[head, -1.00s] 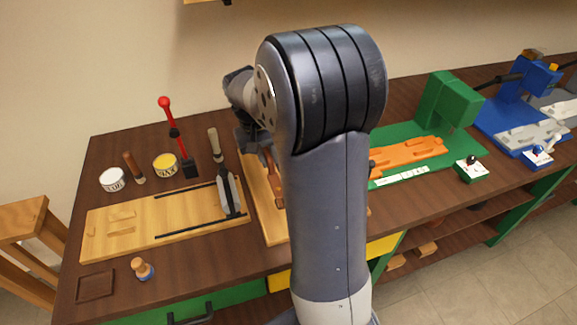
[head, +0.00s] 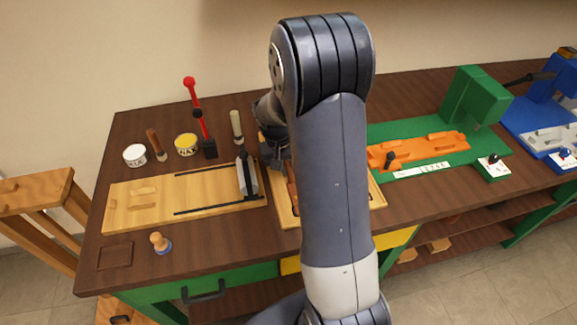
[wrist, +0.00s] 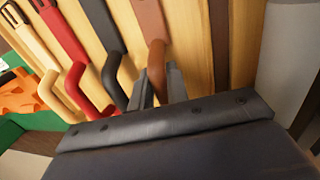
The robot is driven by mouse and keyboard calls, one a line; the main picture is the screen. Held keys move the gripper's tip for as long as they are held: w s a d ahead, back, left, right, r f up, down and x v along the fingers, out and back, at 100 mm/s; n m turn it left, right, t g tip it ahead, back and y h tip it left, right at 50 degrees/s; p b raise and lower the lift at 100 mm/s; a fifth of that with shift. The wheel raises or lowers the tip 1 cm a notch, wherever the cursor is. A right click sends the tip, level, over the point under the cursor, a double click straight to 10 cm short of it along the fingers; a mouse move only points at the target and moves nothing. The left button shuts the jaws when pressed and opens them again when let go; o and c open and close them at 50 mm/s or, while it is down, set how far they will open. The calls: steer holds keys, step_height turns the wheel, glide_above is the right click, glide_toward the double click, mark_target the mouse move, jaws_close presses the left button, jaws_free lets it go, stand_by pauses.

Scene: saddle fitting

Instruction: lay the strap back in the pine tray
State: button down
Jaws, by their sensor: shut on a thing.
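The pine tray (head: 379,197) lies on the bench, largely hidden behind my arm in the head view. In the wrist view its pale wooden dividers (wrist: 190,32) separate several straps lying side by side. A brown strap (wrist: 151,22) is in the lane right of the black one, its curved end (wrist: 156,62) between my fingers. My gripper (wrist: 158,88) is shut on it, low at the tray; whether the strap fully touches the tray floor cannot be told. In the head view my gripper (head: 281,166) is over the tray's left part, its fingertips unclear.
Cream (wrist: 32,38), red (wrist: 66,38) and black (wrist: 103,30) straps lie left of the brown one. A wooden board with a dark clamp bar (head: 247,177) stands close left of the tray. The green machine's base (head: 450,160) with an orange block (head: 425,148) is to the right.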

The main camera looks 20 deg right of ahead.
steer(key=shift+f, duration=0.2)
steer(key=c, duration=1.4)
jaws_free()
steer(key=shift+r, duration=0.1)
steer(key=shift+o, duration=0.2)
step_height(320, 180, up, 12)
steer(key=a, duration=0.2)
steer(key=shift+w, duration=0.25)
steer(key=shift+a, duration=0.1)
